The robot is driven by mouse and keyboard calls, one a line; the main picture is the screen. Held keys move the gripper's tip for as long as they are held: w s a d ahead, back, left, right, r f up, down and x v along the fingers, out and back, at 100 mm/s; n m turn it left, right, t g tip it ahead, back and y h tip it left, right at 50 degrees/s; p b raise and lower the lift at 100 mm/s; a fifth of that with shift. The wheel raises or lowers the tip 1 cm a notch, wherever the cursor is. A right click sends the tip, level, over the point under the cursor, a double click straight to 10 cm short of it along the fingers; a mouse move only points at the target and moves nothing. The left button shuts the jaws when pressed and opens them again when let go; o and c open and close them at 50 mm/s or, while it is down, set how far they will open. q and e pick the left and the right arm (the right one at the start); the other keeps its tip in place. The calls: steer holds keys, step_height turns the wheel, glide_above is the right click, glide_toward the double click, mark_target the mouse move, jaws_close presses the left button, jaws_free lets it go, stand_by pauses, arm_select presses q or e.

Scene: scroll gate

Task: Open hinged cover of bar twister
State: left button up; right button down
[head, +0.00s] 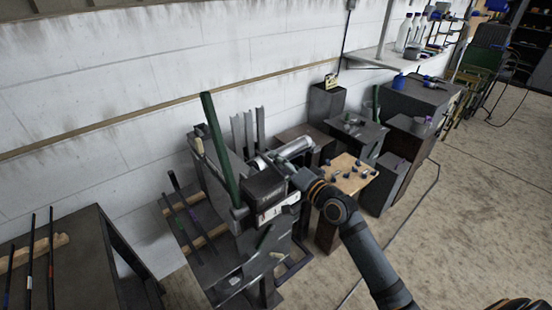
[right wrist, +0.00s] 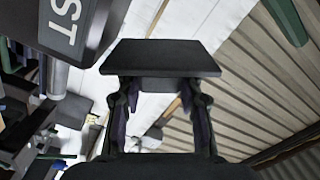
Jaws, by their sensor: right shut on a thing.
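The bar twister (head: 238,180) stands in the middle of the head view, with a dark box-shaped part on its front that bears a white label. A dark flat piece (right wrist: 160,58), which looks like the hinged cover, lies across the fingertips of my right gripper (right wrist: 160,84) in the right wrist view. The right gripper is shut on it, with one finger at each side. In the head view my right arm reaches in from the lower right to the box-shaped part; its fingertips are hard to make out. My left gripper is not in view.
A green bar (head: 219,145) rises beside the twister. A dark table (head: 90,255) with thin rods stands at the left. Several dark cabinets and a wooden board (head: 350,174) with small parts stand to the right. The floor (head: 465,220) at the right is clear.

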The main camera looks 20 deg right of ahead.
steer(key=shift+w+d+r+m+p, duration=0.15)
steer(key=shift+d+m+p, duration=0.15)
steer(key=shift+m, duration=0.3)
steer(key=shift+w+d+f+m+p, duration=0.15)
steer(key=shift+d+m, duration=0.15)
steer(key=shift+m, duration=0.3)
steer(key=shift+w+d+f+m+p, duration=0.15)
steer(key=shift+d+m+p, duration=0.25)
steer(key=shift+m, duration=0.7)
steer(key=shift+d, duration=0.15)
steer(key=c, duration=0.8)
jaws_free()
steer(key=shift+c, duration=0.2)
step_height(320, 180, up, 10)
